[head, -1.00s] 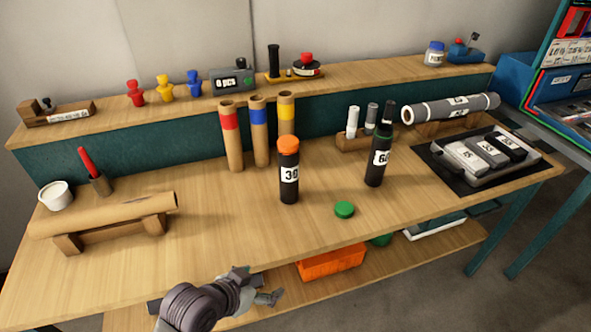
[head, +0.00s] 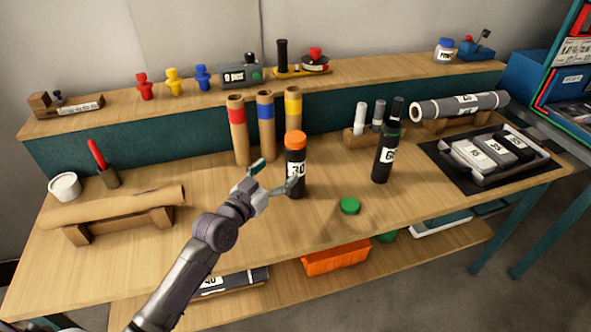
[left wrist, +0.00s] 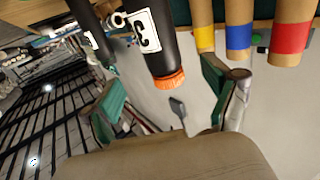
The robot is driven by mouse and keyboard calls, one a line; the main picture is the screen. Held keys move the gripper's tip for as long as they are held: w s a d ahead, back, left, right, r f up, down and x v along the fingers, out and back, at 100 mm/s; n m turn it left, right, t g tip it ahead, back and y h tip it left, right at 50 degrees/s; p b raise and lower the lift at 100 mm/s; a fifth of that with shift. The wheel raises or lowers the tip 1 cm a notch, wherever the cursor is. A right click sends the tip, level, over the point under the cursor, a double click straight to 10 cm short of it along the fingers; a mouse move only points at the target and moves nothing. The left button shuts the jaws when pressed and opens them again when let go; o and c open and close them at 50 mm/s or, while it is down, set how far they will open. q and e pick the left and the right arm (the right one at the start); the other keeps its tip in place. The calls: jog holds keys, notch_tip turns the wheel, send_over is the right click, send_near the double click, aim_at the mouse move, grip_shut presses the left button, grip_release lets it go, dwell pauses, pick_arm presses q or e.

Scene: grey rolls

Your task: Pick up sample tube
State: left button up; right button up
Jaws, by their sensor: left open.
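A black tube with an orange cap and a white label reading 30 (head: 296,172) stands upright on the bench. My left gripper (head: 276,176) is open and empty, just left of this tube in the head view, with one fingertip near its label. I cannot tell if it touches. In the left wrist view, the picture is upside down; the tube (left wrist: 146,38) appears between the spread fingers (left wrist: 168,102). A second black tube, labelled 60 (head: 386,157), stands upright to the right. My right gripper is not in view.
Three cardboard tubes with red, blue and yellow bands (head: 265,130) stand close behind. A brown roll on a wooden stand (head: 112,206) is at left; a tray (head: 535,160) is at right.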

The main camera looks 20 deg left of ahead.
aim_at(290, 158)
pick_arm(q)
jog(key=x, duration=0.3)
jog(key=shift+w+d, duration=0.1)
jog(key=shift+w, duration=0.3)
jog(key=shift+w+d, duration=0.1)
jog(key=shift+w, duration=0.4)
jog(key=x, duration=0.4)
jog(key=shift+w+f+p, duration=0.1)
jog(key=shift+w+p, duration=0.2)
jog(key=shift+p, duration=0.1)
jog(key=shift+s, duration=0.1)
jog(key=shift+c, duration=0.3)
grip_shut()
